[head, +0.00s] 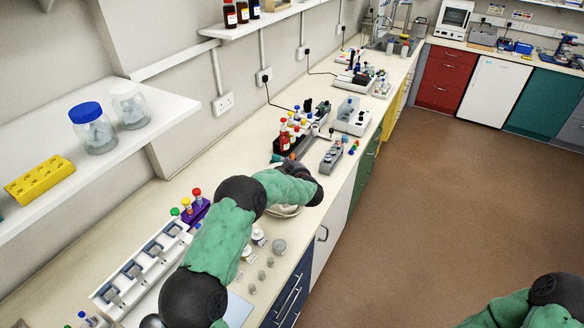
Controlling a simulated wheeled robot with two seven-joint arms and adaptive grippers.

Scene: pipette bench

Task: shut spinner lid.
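My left arm reaches in from the lower left over the bench. Its dark wrist and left gripper (312,186) are at the front part of the bench, and the fingertips do not show clearly. A pale rounded thing (285,212) sits just below the wrist, mostly covered by my arm; it may be the spinner, but its lid cannot be made out. Farther along the bench stands a white device with a translucent grey upright part (348,107); I cannot tell whether that is a raised lid. Only my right forearm shows at the lower right; its gripper is out of view.
A purple rack (195,211) with capped tubes and a white pipette stand (135,272) are left of my arm. Small grey weights (262,274) lie near the front edge. The floor is clear.

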